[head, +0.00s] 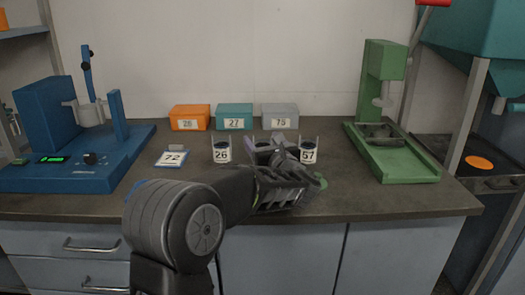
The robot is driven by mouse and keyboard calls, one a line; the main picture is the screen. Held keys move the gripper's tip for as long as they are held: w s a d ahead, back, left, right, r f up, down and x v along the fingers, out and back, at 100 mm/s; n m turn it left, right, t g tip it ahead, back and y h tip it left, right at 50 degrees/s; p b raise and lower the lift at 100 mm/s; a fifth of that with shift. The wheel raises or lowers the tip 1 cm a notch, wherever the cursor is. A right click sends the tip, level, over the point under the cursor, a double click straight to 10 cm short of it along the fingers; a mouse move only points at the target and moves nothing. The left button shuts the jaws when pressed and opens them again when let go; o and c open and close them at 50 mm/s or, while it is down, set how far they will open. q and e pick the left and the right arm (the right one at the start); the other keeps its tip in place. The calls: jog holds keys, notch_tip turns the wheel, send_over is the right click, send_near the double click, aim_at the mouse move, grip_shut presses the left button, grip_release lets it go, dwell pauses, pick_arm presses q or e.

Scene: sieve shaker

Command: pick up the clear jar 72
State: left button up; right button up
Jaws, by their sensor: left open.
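A white card reading 72 (172,158) with a blue edge lies tilted on the counter at the left, with a small grey piece behind it. No jar reading 72 can be made out. A clear jar 26 (222,151) with dark contents stands upright near the middle, and a clear jar 57 (308,151) stands to its right. My left gripper (275,150) is open and reaches away over the counter between these two jars. Its dark fingers and body hide the counter there, so I cannot tell whether anything stands between them. My right gripper is not in view.
Orange (189,118), teal (234,117) and grey (281,117) boxes stand by the wall behind the jars. A blue machine (55,125) stands at the left, a green press (385,115) at the right. The counter (400,200) is clear at the front right.

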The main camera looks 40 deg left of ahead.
aim_at(260, 136)
pick_arm(q)
jog(key=x, duration=0.3)
jog(key=shift+w+a, duration=0.2)
jog(key=shift+c, duration=0.3)
grip_shut()
dwell(0.6)
